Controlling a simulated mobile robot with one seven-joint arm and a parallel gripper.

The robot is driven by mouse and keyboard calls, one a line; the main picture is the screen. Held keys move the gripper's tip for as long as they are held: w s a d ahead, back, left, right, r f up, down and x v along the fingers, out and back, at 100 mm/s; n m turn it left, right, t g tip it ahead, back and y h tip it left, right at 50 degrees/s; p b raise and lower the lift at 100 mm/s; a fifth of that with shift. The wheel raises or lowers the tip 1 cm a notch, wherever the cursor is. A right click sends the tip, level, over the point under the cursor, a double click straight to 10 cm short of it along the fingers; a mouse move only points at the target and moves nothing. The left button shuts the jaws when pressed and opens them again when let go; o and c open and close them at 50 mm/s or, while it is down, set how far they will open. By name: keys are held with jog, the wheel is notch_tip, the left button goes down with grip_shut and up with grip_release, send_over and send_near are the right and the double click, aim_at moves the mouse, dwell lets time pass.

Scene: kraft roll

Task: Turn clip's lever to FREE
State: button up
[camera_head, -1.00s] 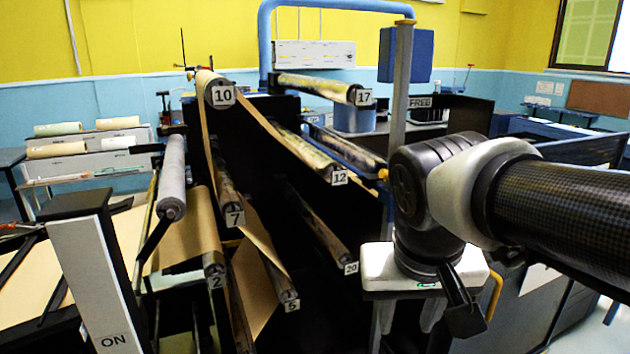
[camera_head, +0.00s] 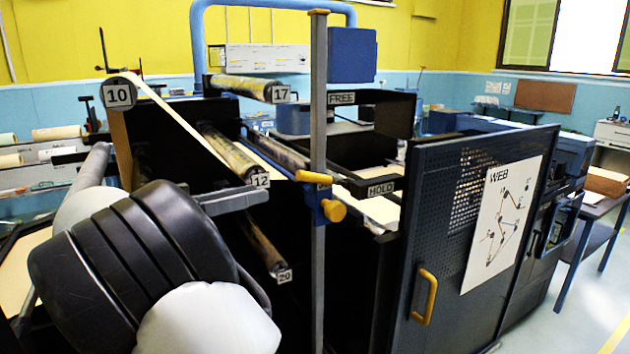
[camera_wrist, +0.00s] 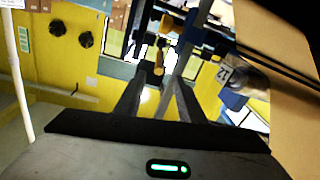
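The clip (camera_head: 322,208) is a small blue block on an upright grey post (camera_head: 318,110). It carries a yellow knob and a short yellow bar; its lever's exact angle is too small to tell. The FREE sign (camera_head: 341,98) is above and the HOLD sign (camera_head: 381,189) is to its right. My gripper (camera_head: 262,195) shows partly behind my wrist in the head view, its grey finger end left of the post and apart from the clip. In the wrist view, my gripper (camera_wrist: 155,82) has two separated fingers with nothing between them; the yellow knob (camera_wrist: 159,60) appears beyond their tips.
Numbered rollers, including roller 12 (camera_head: 230,155) and roller 17 (camera_head: 245,87), lie left of the post. A dark mesh door (camera_head: 440,220) with a yellow handle (camera_head: 426,296) stands to the right. Open floor (camera_head: 590,290) shows at the far right.

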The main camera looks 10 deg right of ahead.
aim_at(318, 180)
jog(key=p+x, duration=0.2)
jog(key=x, duration=1.4)
jog(key=shift+d, duration=0.2)
grip_shut()
